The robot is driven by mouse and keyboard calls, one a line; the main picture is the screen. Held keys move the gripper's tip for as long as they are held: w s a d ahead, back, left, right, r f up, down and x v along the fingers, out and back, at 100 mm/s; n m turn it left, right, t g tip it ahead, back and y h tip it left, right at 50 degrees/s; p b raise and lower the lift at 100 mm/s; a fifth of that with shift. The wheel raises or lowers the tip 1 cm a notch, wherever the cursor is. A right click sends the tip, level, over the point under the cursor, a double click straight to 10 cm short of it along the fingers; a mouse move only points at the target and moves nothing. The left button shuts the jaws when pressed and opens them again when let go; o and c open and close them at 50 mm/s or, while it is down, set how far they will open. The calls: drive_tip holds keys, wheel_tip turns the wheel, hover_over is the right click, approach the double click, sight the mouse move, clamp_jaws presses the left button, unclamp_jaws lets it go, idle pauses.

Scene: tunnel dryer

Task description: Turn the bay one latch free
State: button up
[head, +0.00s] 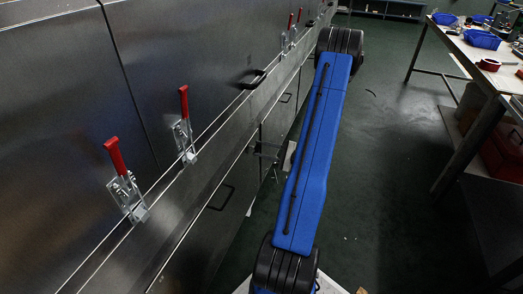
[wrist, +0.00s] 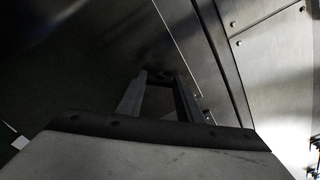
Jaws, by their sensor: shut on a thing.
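My gripper (wrist: 162,79) shows in the wrist view, its two grey fingers reaching toward a dark steel face. It is shut on a small dark part (wrist: 160,72) at the fingertips, too dim to tell whether it is a latch. In the head view, red-handled latches sit along the dryer's side: a near one (head: 125,180) with its handle tilted up and left, a second (head: 184,125) with its handle upright, and others farther back. No label shows which is bay one's. My gripper is hidden in the head view, beyond my blue arm.
The dryer's steel wall (head: 60,90) fills the left, with black pull handles (head: 254,79) on its panels. A worktable (head: 470,50) with blue bins (head: 482,39) stands at right, a red box (head: 503,150) beneath it. Green floor (head: 385,130) between is mostly clear.

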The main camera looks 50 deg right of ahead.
drive_tip(key=shift+f+n, duration=0.1)
drive_tip(key=shift+n, duration=3.7)
drive_tip(key=o, duration=1.1)
drive_tip(key=v, duration=1.7)
drive_tip(key=shift+s+d, duration=0.1)
drive_tip(key=shift+s, duration=0.15)
